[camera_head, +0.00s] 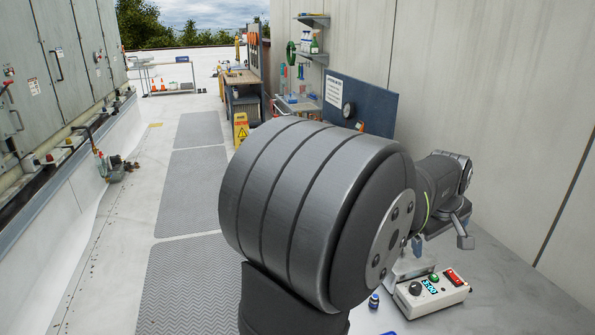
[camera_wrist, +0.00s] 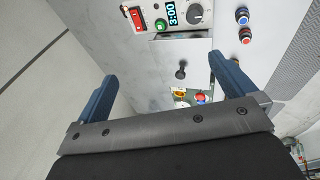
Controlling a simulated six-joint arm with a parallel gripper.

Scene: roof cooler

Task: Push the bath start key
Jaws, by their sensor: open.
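The bath's control box (camera_head: 431,297) is a pale box on the grey bench. Its face has a black knob, a lit display reading 3:00, a green round key (camera_head: 434,278) and a red switch. In the wrist view the green key (camera_wrist: 160,25) sits at the top, between the red switch (camera_wrist: 136,17) and the display (camera_wrist: 172,13). No label on the green key can be read. My gripper (camera_wrist: 162,68) is open and empty, its blue fingers wide apart. The green key shows beyond the fingertips, apart from them. My arm hides part of the bench in the head view.
A metal part (camera_head: 408,266) stands behind the control box. Small blue-capped vials (camera_head: 374,300) stand left of it. In the wrist view, a small black knob-like piece (camera_wrist: 181,73) and small coloured items (camera_wrist: 200,98) lie between the fingers. The wall (camera_head: 480,110) rises behind the bench.

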